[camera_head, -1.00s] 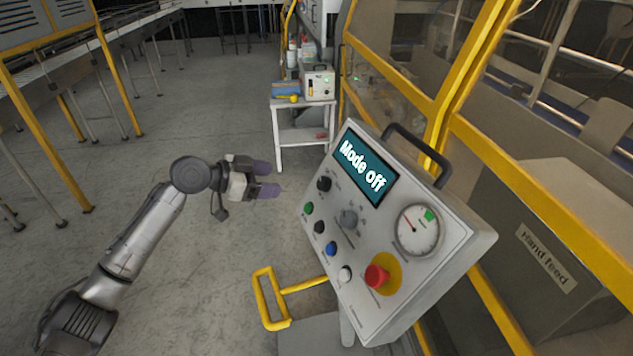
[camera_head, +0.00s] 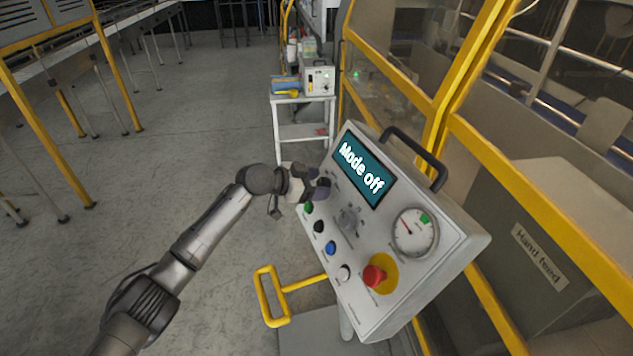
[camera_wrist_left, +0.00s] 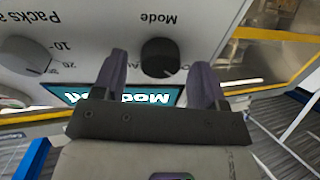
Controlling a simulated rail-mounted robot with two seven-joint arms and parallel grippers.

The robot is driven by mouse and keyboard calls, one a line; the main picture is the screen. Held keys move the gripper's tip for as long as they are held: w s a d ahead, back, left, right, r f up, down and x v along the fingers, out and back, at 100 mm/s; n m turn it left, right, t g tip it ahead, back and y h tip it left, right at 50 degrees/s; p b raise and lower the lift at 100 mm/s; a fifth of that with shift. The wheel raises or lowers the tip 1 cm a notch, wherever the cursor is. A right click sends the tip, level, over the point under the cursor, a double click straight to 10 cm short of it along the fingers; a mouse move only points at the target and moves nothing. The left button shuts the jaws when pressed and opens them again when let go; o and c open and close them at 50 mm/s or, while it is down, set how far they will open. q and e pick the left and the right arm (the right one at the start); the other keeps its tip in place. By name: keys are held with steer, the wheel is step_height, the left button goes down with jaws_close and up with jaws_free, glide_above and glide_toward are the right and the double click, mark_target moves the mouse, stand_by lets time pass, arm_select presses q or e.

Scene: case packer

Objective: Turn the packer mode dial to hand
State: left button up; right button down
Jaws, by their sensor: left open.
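The control panel (camera_head: 375,290) stands tilted on a post, and its screen (camera_head: 362,170) reads "Mode off". My left gripper (camera_head: 320,184) is at the panel's upper left, below and left of the screen, and covers the mode dial in the head view. In the left wrist view the black mode dial (camera_wrist_left: 160,56), under the upside-down label "Mode", shows between the two purple fingers of my open left gripper (camera_wrist_left: 160,70). There is a gap on each side of the dial. I cannot tell how deep the fingers reach around it. My right gripper is out of view.
A grey dial (camera_head: 348,221), green, black, blue and white buttons, a gauge (camera_head: 414,231) and a red emergency stop (camera_head: 375,275) share the panel. A black handle (camera_head: 415,155) tops it. A yellow-framed guard is at the right.

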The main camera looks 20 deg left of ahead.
arm_select(q)
steer(key=shift+c, duration=0.2)
steer(key=c, duration=0.9)
steer(key=shift+f+b, duration=0.2)
steer(key=shift+b, duration=0.45)
steer(key=m+b, duration=0.5)
steer(key=b, duration=0.3)
steer(key=shift+f, duration=0.1)
steer(key=m+g+b, duration=0.1)
steer(key=m+b, duration=0.1)
steer(key=shift+m+h, duration=0.3)
steer(key=shift+m, duration=0.1)
steer(key=shift+r+m+b, duration=0.25)
steer(key=shift+m+b, duration=0.5)
steer(key=shift+m, duration=0.55)
steer(key=o, duration=0.9)
